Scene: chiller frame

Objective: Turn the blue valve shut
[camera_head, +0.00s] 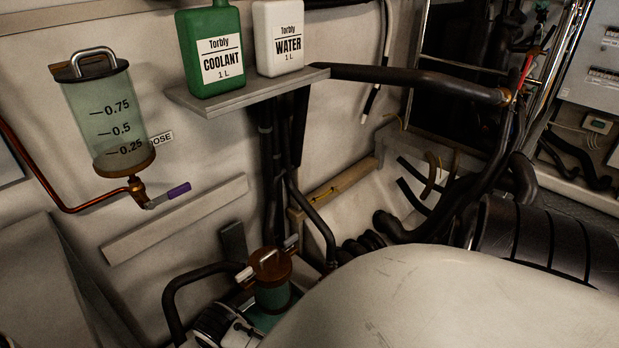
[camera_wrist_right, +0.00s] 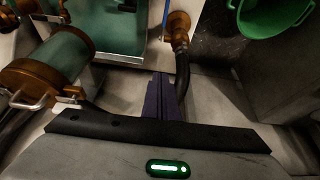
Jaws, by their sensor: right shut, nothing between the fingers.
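In the right wrist view, a thin blue strip (camera_wrist_right: 166,19), which looks like the valve's handle seen nearly edge-on, stands beside a copper-coloured fitting (camera_wrist_right: 179,30) with a dark hose below it. My right gripper (camera_wrist_right: 160,80) is shut and empty, its dark purple fingers together. They point toward the fitting and appear below it in the picture; I cannot tell the gap in depth. I cannot make out a blue valve in the head view. A purple-handled valve (camera_head: 172,194) there sits under the clear graduated tank (camera_head: 110,115). Neither gripper shows in the head view.
A green cylinder (camera_wrist_right: 55,68) with brown caps and a green container (camera_wrist_right: 110,30) are left of the fingers in the wrist view. A green bucket (camera_wrist_right: 272,15) is upper right. In the head view, coolant (camera_head: 211,50) and water (camera_head: 279,38) bottles stand on a shelf (camera_head: 250,91).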

